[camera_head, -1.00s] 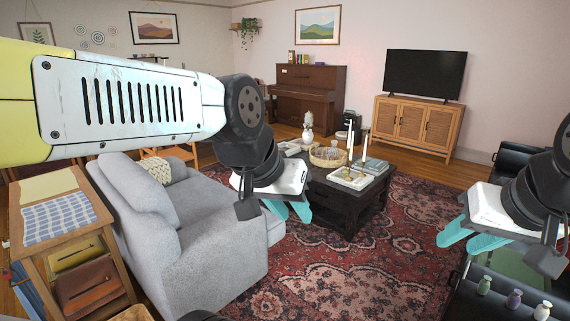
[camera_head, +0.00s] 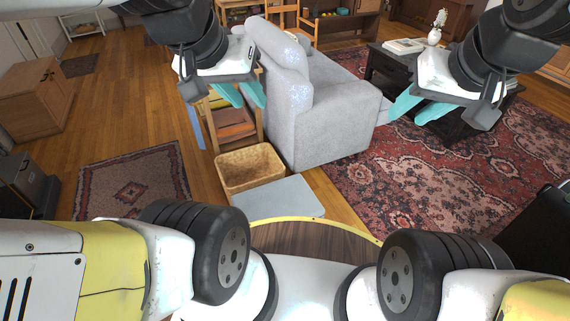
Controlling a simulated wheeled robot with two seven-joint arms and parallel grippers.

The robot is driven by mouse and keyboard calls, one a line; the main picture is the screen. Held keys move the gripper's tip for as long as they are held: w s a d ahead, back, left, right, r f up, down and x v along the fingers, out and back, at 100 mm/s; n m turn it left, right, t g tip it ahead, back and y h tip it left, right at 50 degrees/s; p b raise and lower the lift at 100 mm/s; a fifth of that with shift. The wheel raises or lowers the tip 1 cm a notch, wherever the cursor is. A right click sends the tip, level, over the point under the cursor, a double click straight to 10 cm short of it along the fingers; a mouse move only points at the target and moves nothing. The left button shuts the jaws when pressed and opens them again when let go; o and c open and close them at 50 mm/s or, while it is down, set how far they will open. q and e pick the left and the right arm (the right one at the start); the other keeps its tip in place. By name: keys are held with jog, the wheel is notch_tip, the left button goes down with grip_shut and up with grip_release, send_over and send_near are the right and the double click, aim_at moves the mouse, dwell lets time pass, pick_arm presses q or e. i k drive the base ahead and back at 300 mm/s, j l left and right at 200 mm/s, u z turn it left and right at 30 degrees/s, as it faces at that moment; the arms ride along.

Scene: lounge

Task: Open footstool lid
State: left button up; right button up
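A tan, woven-looking box (camera_head: 246,180) stands on the wood floor near the sofa's front left corner. I cannot tell for sure which of these is the footstool. My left gripper (camera_head: 241,94) is open and empty, in the air above and beyond the tan box. My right gripper (camera_head: 418,108) is open and empty, in the air to the right of the sofa, over the patterned rug.
The grey sofa (camera_head: 325,115) and a wooden shelf unit (camera_head: 235,130) stand just beyond the box. A small rug (camera_head: 130,182) and bare floor lie to the left. A dark coffee table (camera_head: 385,66) is at the upper right. A patterned red rug (camera_head: 430,190) spreads right.

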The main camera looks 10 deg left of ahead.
aim_at(290, 195)
jog(key=k+j+u, duration=0.4)
jog(key=j+u, duration=0.25)
jog(key=i+u, duration=0.45)
jog(key=i+l+u, duration=0.1)
jog(key=i+u, duration=0.35)
